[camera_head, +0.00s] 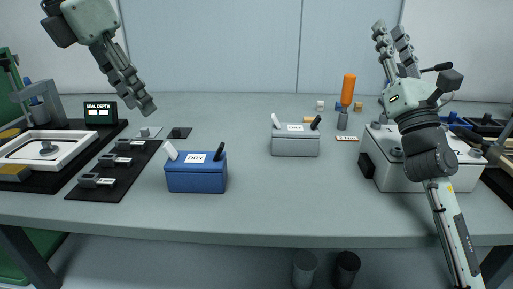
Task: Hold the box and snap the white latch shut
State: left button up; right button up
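A blue box (196,178) with a label stands near the table's front, left of centre. A white latch (171,150) sticks up tilted at its left top edge and a black lever (219,152) at its right. A grey box (295,145) stands farther back, with its own white latch (276,121) and black lever (315,122), both tilted up. My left gripper (146,104) hangs up and left of the blue box, apart from it, seen edge-on, so its opening is unclear. My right gripper (391,30) points upward at the right, fingers apart and empty, away from both boxes.
A black mat (90,190) with several small grey fixtures lies left of the blue box. A white tray (40,148) and a seal depth display (99,112) are at far left. An orange-handled tool (348,90) stands behind. A white case (385,177) is at right. The centre front is clear.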

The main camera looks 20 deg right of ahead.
aim_at(220, 150)
jog(key=a+n+t+y, duration=0.1)
jog(key=a+n+y, duration=0.45)
jog(key=a, duration=1.45)
jog(key=a+f+m+g+h, duration=0.2)
jog(key=a+f+m+g, duration=0.1)
jog(key=f, duration=0.3)
jog(key=a+f+m+g+h, duration=0.2)
jog(key=a+f+m+g, duration=0.1)
jog(key=a+f, duration=0.3)
jog(key=a+f+m+g+h, duration=0.2)
jog(key=a+f+m+g, duration=0.2)
jog(key=f, duration=0.2)
jog(key=shift+w+a+f+g, duration=0.1)
jog(key=shift+a+f+g, duration=0.05)
jog(key=shift+f+g, duration=0.2)
jog(key=x, duration=0.7)
jog(key=shift+w, duration=0.25)
grip_shut()
